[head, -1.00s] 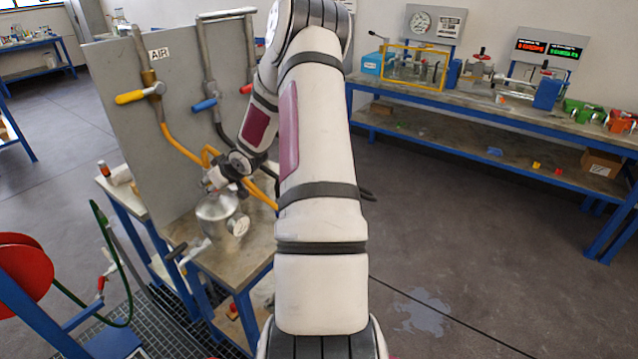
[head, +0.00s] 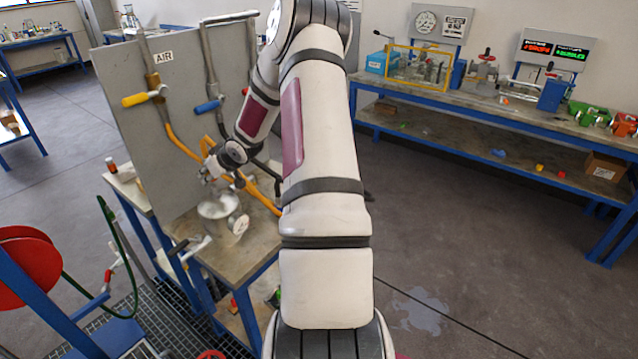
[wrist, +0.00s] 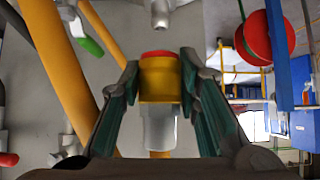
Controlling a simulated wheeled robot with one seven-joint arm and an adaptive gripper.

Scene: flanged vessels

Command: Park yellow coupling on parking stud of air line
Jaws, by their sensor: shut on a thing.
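The yellow coupling (wrist: 160,80), with a red end, is held between the two fingers of my gripper (wrist: 160,88) in the wrist view. A grey metal body continues below it. A grey metal stud (wrist: 160,14) stands out at the top of the wrist view, in line with the coupling and apart from it. In the head view my gripper (head: 208,172) is in front of the grey panel, above the metal vessel (head: 219,208); the coupling is too small to make out there. The yellow air line (head: 182,150) runs down the panel below the AIR label (head: 164,57).
The panel (head: 120,85) carries a yellow-handled valve (head: 140,98) and a blue-handled valve (head: 208,106). A gauge (head: 238,224) sits on the vessel's side. A red hose reel (head: 30,262) stands at the left. Yellow hoses cross the wrist view's left side close to my fingers.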

